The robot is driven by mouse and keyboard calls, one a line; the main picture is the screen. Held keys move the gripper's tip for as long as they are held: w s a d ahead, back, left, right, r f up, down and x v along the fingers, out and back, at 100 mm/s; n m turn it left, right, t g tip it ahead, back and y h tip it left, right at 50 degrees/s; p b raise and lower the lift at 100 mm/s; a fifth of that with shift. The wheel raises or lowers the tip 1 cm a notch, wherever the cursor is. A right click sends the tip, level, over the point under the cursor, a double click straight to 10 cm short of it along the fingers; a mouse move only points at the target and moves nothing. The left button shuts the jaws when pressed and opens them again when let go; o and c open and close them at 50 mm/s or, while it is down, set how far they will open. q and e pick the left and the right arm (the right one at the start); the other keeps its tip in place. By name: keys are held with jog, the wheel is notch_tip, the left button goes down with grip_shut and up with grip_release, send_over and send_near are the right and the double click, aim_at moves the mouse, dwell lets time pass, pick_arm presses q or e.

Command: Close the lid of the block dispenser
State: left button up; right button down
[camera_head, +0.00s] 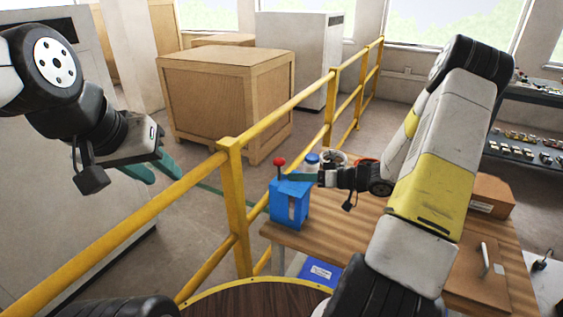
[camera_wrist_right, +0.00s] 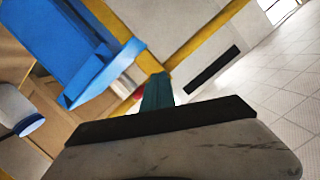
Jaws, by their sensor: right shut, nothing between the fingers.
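The blue block dispenser (camera_head: 284,206) stands at the left end of the wooden table, with a red ball knob (camera_head: 279,161) above it. In the right wrist view the dispenser (camera_wrist_right: 62,40) fills the upper left, and a lighter blue flat piece (camera_wrist_right: 108,76) juts from it. Whether this piece is the lid, I cannot tell. My right gripper (camera_head: 294,177) is shut and empty at the dispenser's top, just below the knob; contact is unclear. Its teal fingers (camera_wrist_right: 157,88) partly hide something red. My left gripper (camera_head: 155,169) is open and empty, far left of the dispenser.
A yellow railing (camera_head: 233,190) runs between my left gripper and the wooden table (camera_head: 335,232). A blue-lidded jar (camera_head: 312,161) stands close behind my right gripper. A brown box (camera_head: 492,194) lies at the table's right. A large wooden crate (camera_head: 222,98) stands beyond the railing.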

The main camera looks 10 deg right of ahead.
aim_at(295, 195)
jog(key=shift+s+a+f, duration=0.15)
jog(key=shift+s+f, duration=0.05)
jog(key=shift+f, duration=0.4)
jog(key=shift+s+a+f, duration=0.15)
jog(key=shift+s+f, duration=0.05)
jog(key=shift+f, duration=0.4)
jog(key=shift+s+a+f, duration=0.15)
jog(key=shift+s+f, duration=0.05)
jog(key=shift+f, duration=0.7)
jog(key=shift+s+f, duration=0.1)
jog(key=shift+f, duration=0.05)
